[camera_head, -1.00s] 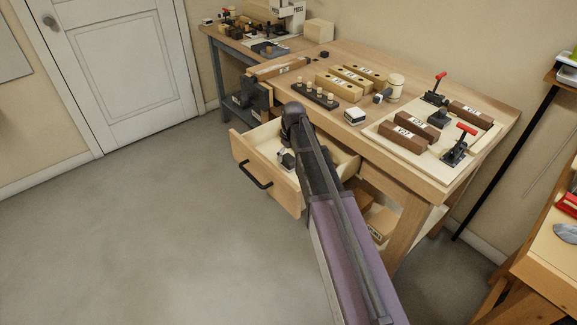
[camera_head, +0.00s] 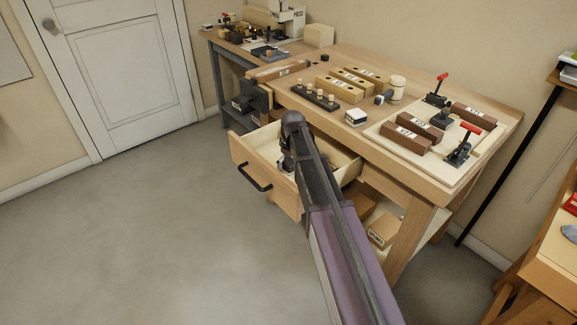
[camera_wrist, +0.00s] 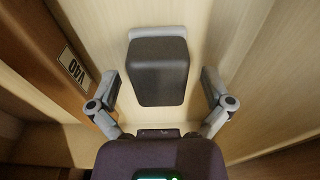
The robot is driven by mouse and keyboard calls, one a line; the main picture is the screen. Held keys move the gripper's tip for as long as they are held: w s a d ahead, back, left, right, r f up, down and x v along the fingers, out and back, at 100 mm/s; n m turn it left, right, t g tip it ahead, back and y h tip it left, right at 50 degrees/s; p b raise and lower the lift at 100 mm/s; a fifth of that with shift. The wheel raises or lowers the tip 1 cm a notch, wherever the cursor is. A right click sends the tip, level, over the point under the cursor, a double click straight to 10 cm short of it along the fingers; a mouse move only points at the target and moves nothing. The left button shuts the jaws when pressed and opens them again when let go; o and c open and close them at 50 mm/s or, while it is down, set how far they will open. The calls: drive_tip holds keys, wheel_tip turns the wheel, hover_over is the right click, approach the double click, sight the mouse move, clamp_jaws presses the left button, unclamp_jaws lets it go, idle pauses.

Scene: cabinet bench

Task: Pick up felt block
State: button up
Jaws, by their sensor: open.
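The felt block (camera_wrist: 158,72) is a dark rounded block with a light grey layer along its far edge. It shows in the wrist view, inside the open wooden drawer (camera_head: 268,188). My gripper (camera_wrist: 158,78) is open, with one finger on each side of the block and a visible gap on both sides. Nothing is held. In the head view my arm reaches down into the drawer and hides most of the block and the gripper.
A brown piece with a white label (camera_wrist: 75,68) lies left of my gripper. The pale drawer wall (camera_wrist: 245,60) is close on the right. The workbench (camera_head: 335,62) above holds a dark peg rack (camera_head: 315,97), wooden blocks and red-handled clamps. The floor in front is clear.

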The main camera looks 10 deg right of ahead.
sight(289, 160)
drive_tip(key=c, duration=1.2)
drive_tip(key=shift+r, duration=0.25)
wheel_tip(289, 160, up, 10)
drive_tip(key=p, duration=1)
drive_tip(key=shift+f, duration=0.2)
